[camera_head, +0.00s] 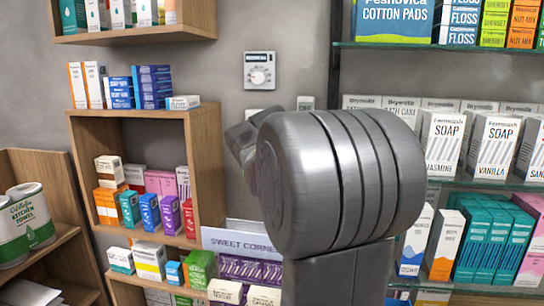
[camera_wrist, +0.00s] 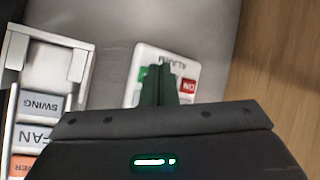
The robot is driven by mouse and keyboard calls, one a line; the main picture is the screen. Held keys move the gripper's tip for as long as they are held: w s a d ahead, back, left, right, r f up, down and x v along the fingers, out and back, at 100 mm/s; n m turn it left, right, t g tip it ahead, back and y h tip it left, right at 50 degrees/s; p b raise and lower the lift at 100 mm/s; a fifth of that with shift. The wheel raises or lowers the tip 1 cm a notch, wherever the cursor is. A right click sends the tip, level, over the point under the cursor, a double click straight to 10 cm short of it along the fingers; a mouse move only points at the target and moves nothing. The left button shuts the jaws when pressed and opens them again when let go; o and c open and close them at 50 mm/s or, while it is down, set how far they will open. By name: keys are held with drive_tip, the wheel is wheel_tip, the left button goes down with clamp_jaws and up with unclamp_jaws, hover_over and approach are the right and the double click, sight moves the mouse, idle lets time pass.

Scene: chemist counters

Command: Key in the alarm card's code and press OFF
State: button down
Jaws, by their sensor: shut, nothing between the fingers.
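The white alarm panel (camera_wrist: 140,55) is on the grey wall in the wrist view, with its lettering upside down. A green key (camera_wrist: 147,73) and a red key (camera_wrist: 189,86) show on it; the red key's lettering is too small to read surely. My gripper (camera_wrist: 158,72) is shut and empty, its dark fingers in front of the panel between these keys. I cannot tell whether they touch it. I cannot make out the alarm card.
A white fan control (camera_wrist: 40,105) with SWING and FAN labels is left of the alarm panel in the wrist view. A white dial unit (camera_head: 260,71) is on the wall above my arm. Stocked wooden shelves (camera_head: 205,150) stand left, glass shelves (camera_head: 440,47) right.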

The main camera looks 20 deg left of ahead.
drive_tip(key=s+b, duration=0.2)
drive_tip(key=s, duration=0.3)
drive_tip(key=shift+d+b, duration=0.15)
drive_tip(key=shift+b, duration=0.25)
drive_tip(key=shift+w, duration=0.15)
idle(0.4)
drive_tip(key=shift+s+d+b, duration=0.1)
drive_tip(key=shift+s+b, duration=0.55)
drive_tip(key=shift+s, duration=1.4)
drive_tip(key=shift+w, duration=0.15)
